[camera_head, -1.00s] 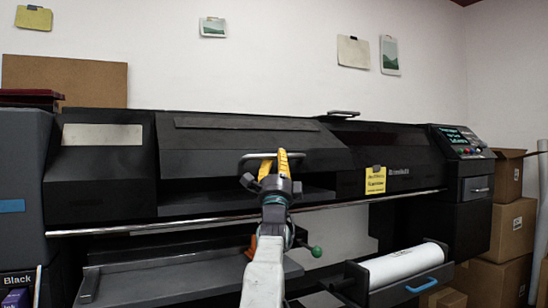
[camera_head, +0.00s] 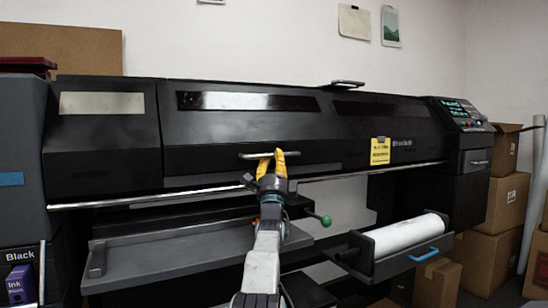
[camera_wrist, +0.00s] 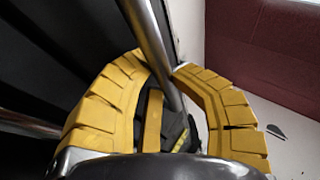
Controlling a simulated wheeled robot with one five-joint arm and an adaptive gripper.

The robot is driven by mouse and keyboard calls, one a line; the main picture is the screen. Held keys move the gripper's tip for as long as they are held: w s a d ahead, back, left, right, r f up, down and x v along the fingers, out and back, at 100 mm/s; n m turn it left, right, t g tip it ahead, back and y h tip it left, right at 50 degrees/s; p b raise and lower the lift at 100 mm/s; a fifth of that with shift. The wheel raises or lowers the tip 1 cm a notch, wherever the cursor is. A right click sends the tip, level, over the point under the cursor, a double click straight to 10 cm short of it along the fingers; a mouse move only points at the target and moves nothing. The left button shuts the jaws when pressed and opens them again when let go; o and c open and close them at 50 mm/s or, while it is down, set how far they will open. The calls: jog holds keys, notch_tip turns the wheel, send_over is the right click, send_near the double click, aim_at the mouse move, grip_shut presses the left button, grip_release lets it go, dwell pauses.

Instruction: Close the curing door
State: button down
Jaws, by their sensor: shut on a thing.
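The curing door (camera_head: 220,130) is the wide black front panel of the printer, with a long glossy dark window (camera_head: 245,101). It hangs down at the printer's front, nearly in line with the black panels on either side. Its metal bar handle (camera_head: 250,155) runs along the lower part. My gripper (camera_head: 272,155) has its yellow fingers shut around the handle. In the wrist view the fingers (camera_wrist: 163,70) curl around the metal bar (camera_wrist: 150,40). Whether the door's lower edge is fully seated, I cannot tell.
A metal rail (camera_head: 340,175) runs below the door. A grey tray (camera_head: 150,248) juts out at lower left, and a green-knobbed lever (camera_head: 325,220) stands near my arm. A white roll (camera_head: 405,235) sits in a holder at right. Cardboard boxes (camera_head: 490,235) stand far right.

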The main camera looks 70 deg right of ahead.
jog(key=shift+w+d+f, duration=0.15)
jog(key=shift+w+f, duration=0.2)
jog(key=shift+f, duration=0.05)
jog(key=c, duration=1.3)
grip_release()
jog(key=shift+w, duration=0.1)
jog(key=shift+f, duration=0.2)
jog(key=shift+a+f, duration=0.4)
jog(key=v, duration=0.6)
jog(key=shift+s+a+r, duration=0.2)
jog(key=shift+s+r, duration=0.2)
